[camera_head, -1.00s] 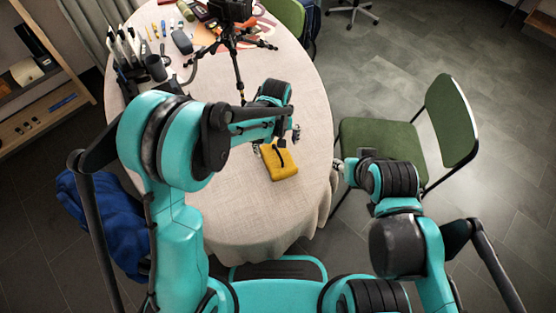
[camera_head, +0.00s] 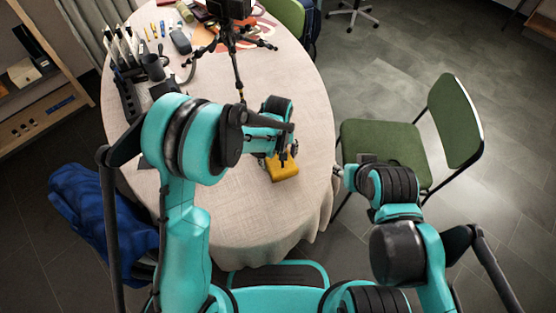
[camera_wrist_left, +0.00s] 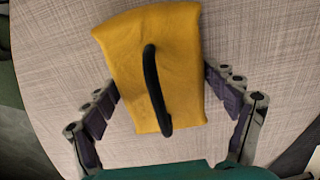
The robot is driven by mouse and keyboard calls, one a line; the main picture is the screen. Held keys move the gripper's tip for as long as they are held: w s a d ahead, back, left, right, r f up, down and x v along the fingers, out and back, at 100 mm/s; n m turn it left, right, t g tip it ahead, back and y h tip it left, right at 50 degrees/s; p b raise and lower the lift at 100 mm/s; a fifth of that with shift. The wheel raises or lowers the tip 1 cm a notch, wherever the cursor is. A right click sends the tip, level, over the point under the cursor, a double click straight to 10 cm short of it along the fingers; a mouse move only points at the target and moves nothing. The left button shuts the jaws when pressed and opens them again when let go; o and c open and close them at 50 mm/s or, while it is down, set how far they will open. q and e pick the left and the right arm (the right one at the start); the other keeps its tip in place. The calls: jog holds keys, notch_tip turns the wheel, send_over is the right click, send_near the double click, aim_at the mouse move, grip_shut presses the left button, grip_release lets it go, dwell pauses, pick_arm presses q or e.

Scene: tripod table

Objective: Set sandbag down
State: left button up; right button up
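The sandbag (camera_head: 284,170) is a yellow pouch with a black strap. It shows over the tripod table's (camera_head: 215,220) near right part in the head view. In the left wrist view the sandbag (camera_wrist_left: 180,70) fills the upper middle, its strap facing the camera. My left gripper (camera_head: 279,154) is right at the sandbag and hides part of it. In the wrist view the left gripper's (camera_wrist_left: 162,85) fingers lie on both sides of the sandbag, tips at its edges. Firm grip and table contact cannot be told. My right gripper (camera_head: 340,171) is beside the table's right edge, its fingers unclear.
A black camera tripod (camera_head: 236,60) stands on the table behind the left gripper. Tools and small items crowd the table's far left. A green chair (camera_head: 385,145) stands to the right. A blue cloth-like item (camera_head: 100,215) is at the left. The table's near part is clear.

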pick_arm(q)
jog(key=c, duration=0.6)
jog(key=shift+r, duration=0.1)
jog(key=shift+r+p, duration=0.35)
jog(key=shift+r, duration=0.2)
notch_tip(320, 180, up, 3)
jog(key=shift+d+r+p, duration=0.15)
jog(key=shift+p, duration=0.7)
jog(key=w+d+r+p, duration=0.3)
jog(key=d+r, duration=0.3)
jog(key=d, duration=0.5)
jog(key=shift+r, duration=0.2)
